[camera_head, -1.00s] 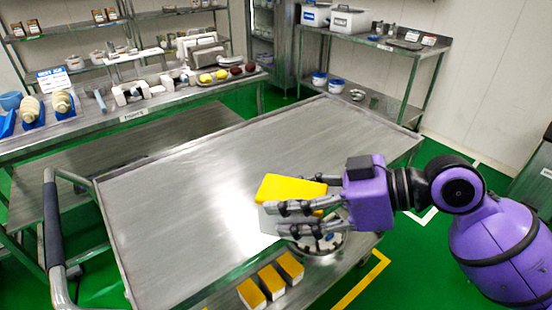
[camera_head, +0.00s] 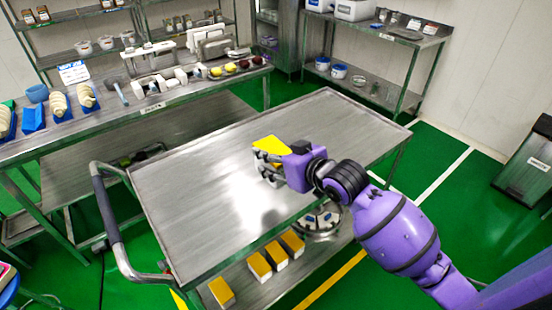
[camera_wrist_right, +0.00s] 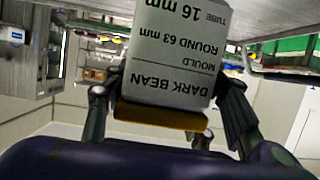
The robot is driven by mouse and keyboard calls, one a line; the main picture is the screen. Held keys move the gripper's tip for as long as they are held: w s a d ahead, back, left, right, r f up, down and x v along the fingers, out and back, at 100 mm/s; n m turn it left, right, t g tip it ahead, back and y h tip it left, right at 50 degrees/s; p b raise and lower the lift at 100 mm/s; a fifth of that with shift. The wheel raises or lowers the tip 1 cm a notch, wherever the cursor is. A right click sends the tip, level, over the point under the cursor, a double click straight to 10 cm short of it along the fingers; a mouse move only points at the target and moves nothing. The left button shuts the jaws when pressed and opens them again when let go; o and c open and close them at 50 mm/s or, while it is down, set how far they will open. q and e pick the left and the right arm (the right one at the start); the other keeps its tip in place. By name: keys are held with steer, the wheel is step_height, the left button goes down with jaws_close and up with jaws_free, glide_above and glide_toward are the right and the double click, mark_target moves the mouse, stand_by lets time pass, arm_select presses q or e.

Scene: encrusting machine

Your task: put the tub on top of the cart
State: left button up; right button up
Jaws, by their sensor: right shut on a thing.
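The tub, a pale box with a yellow top (camera_head: 268,144), is in my right gripper (camera_head: 266,165), over the right part of the cart's steel top (camera_head: 190,190). In the right wrist view the tub (camera_wrist_right: 170,50) appears upside down, with a label reading "DARK BEAN MOULD ROUND 63 mm". The right gripper's fingers (camera_wrist_right: 168,118) close on both its sides. The tub's lower end runs out of the wrist view, so I cannot tell whether it touches the cart top. My left gripper is not in view.
Several similar yellow-topped boxes (camera_head: 259,266) and a round metal device (camera_head: 320,219) are on the cart's lower shelf. The cart's handle (camera_head: 107,205) is at left. A loaded bench (camera_head: 200,95) and a shelf table (camera_head: 395,35) stand behind. The rest of the cart top is clear.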

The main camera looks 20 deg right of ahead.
steer(key=w, duration=0.1)
steer(key=w+f, duration=0.1)
steer(key=w, duration=0.1)
steer(key=w+d+f, duration=0.1)
steer(key=shift+w, duration=0.25)
steer(key=w+f, duration=0.2)
steer(key=f, duration=0.1)
steer(key=w+d+f+b, duration=0.1)
steer(key=f, duration=0.2)
steer(key=w+f, duration=0.2)
steer(key=f, duration=0.1)
steer(key=shift+w+d+f, duration=0.15)
steer(key=shift+w+f, duration=0.05)
steer(key=shift+w, duration=0.1)
steer(key=shift+r, duration=0.1)
